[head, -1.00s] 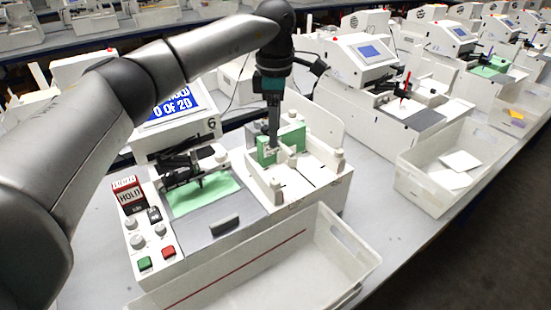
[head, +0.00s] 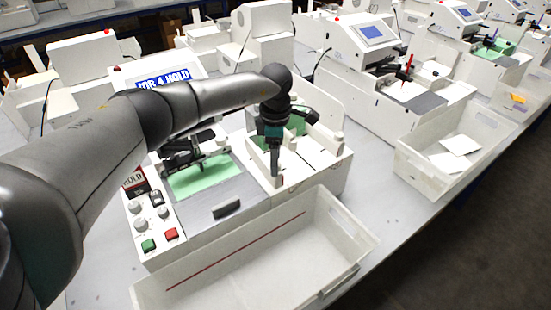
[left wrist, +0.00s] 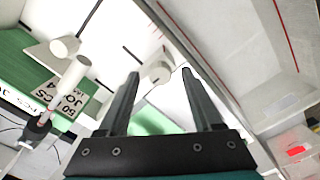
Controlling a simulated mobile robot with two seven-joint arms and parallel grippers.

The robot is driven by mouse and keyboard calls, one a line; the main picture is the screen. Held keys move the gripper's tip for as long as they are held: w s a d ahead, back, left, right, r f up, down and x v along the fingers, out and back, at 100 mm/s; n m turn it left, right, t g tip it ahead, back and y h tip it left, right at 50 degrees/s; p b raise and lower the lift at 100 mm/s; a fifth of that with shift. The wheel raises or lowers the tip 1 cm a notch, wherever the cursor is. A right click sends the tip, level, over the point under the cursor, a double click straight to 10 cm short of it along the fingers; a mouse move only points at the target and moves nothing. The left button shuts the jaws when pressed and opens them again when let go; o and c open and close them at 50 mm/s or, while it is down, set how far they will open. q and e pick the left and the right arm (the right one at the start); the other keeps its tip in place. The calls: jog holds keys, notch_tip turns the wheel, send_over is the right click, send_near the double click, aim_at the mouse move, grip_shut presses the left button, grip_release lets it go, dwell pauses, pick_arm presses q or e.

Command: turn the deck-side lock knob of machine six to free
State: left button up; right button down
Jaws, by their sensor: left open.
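Machine six (head: 212,222) is the nearest white plotter, with a green sheet (head: 203,180) on its bed and a feed deck (head: 310,172) at its right. My left gripper (head: 275,180) is open and points down at the front left corner of that deck, hiding the knob there in the head view. In the left wrist view, a white knob (left wrist: 156,71) shows between and just beyond the open fingertips (left wrist: 160,82); I cannot tell contact or its setting. Another white knob (left wrist: 64,46) shows at upper left. My right gripper is not in view.
A white bin (head: 340,235) stands right in front of machine six. The control panel (head: 150,225) with knobs and red and green buttons is at its left. Another bin (head: 410,160) with white cards stands right. Similar machines (head: 375,60) line the bench behind.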

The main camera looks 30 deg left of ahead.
pick_arm(q)
jog(key=shift+f, duration=0.35)
jog(key=shift+c, duration=0.4)
grip_shut()
